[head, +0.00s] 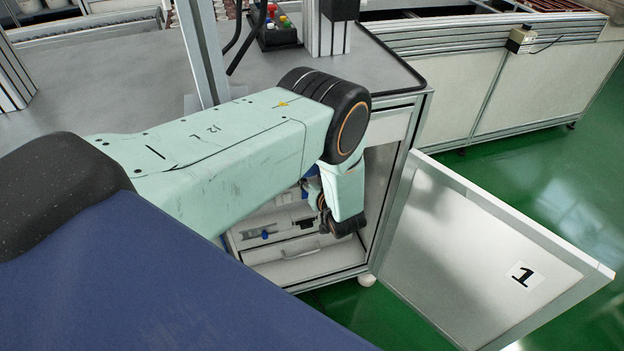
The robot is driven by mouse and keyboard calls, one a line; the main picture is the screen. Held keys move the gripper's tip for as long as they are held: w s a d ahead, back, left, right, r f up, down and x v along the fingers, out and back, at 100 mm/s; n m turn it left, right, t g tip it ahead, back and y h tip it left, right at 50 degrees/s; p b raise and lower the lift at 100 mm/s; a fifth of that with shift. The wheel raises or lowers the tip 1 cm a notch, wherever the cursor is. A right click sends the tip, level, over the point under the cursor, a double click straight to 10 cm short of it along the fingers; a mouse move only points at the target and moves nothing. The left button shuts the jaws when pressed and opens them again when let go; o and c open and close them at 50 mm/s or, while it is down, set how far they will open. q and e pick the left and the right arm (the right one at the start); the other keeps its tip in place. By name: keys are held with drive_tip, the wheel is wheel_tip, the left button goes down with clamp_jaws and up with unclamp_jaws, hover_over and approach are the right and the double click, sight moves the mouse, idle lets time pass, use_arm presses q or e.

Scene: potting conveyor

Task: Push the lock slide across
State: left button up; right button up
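The open cabinet under the grey bench holds white drawers; the lower drawer (292,268) has a pale handle. On a light panel just above it sit a small blue piece (265,235) and a small dark fitting (304,223). These may belong to the lock slide, but they are too small to tell. My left arm comes in from the left and bends down into the cabinet opening. My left gripper (328,217) is in front of the panel, right of the dark fitting. Its fingers are mostly hidden, so its opening cannot be told. My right gripper is not in view.
The cabinet door (480,255), marked 1, stands swung open to the right. The bench top (110,75) is above the cabinet, with a control box with coloured buttons (275,30). A conveyor frame (450,90) stands behind. Green floor (560,170) is clear at right.

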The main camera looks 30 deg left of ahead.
use_arm(q)
drive_tip(key=shift+w+a+f, duration=0.15)
drive_tip(key=shift+w+a, duration=0.2)
clamp_jaws()
idle(0.3)
idle(0.4)
